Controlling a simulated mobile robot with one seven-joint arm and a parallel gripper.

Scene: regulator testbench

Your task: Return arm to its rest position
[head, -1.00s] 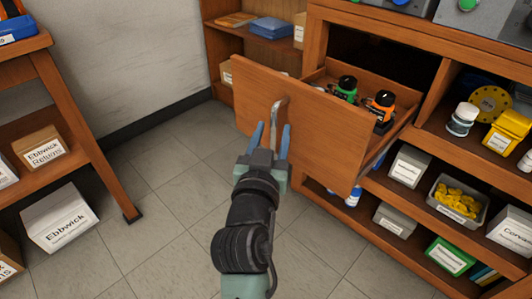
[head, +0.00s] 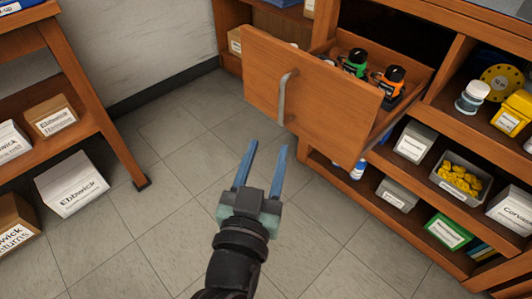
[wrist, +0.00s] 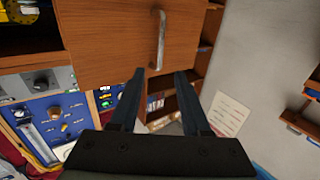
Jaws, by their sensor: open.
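My gripper (head: 262,168) is open and empty, with its two blue fingers apart above the floor in the head view. It is in front of and below the pulled-out wooden drawer (head: 312,100), clear of the metal handle (head: 285,98). In the wrist view the open fingers (wrist: 157,88) point toward the drawer front (wrist: 105,35), and the handle (wrist: 158,40) shows beyond them. The drawer holds a green-and-black device (head: 356,64) and an orange-and-black device (head: 388,84).
The wooden shelf unit (head: 450,55) on the right holds a bin of yellow parts (head: 458,178) and several boxes. A wooden rack (head: 105,120) with labelled boxes (head: 72,184) stands at the left. The tiled floor (head: 165,185) between them is clear.

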